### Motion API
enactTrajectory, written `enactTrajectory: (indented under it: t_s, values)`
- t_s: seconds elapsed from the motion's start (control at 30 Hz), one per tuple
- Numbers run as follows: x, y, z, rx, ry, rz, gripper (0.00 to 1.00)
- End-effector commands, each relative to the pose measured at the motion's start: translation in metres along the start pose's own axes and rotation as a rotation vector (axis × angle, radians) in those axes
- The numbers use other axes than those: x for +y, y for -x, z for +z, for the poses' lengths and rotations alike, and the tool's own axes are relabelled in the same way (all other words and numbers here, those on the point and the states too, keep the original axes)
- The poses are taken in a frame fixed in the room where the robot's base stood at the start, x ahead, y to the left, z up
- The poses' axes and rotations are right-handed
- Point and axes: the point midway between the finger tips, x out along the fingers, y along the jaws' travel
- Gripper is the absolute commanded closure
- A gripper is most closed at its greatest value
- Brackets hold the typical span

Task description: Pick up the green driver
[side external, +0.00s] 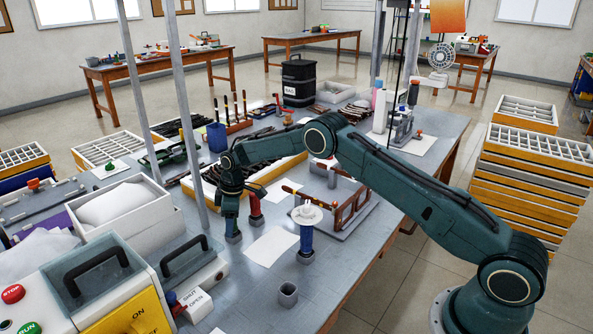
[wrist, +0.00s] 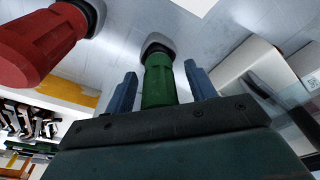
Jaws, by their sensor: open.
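The green driver (wrist: 160,82) stands upright in a grey holder, seen in the wrist view between the two blue fingers of my gripper (wrist: 160,69). The fingers are open, with a visible gap on each side of the handle. In the side view my gripper (side external: 232,224) points down over a small grey holder (side external: 233,238), and it mostly hides the green driver there. A red driver (wrist: 38,48) stands close by, at the upper left of the wrist view; it also shows just right of my gripper in the side view (side external: 256,214).
A blue driver (side external: 306,240) with a white disc above it stands to the right in its own holder. An empty grey holder (side external: 288,293) is nearer the front. White sheets (side external: 270,248) lie on the bench. A white box (side external: 125,215) is at the left, near a metal post (side external: 190,130).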

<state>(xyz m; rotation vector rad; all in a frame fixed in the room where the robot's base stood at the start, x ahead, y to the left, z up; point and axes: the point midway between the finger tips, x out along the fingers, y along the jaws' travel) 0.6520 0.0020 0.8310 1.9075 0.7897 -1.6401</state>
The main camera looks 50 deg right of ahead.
Motion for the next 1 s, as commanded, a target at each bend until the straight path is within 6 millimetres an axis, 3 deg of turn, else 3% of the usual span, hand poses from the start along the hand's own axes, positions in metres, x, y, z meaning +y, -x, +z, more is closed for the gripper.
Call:
enactTrajectory:
  t_s: [0.5, 0.77, 1.0]
  values:
    - [-0.0002, -0.0013, 0.0001, 0.000, 0.000, 0.000, 0.45]
    - [-0.0002, -0.0012, 0.0001, 0.000, 0.000, -0.001, 0.96]
    - [0.0000, -0.0005, -0.0002, 0.001, 0.001, 0.000, 0.97]
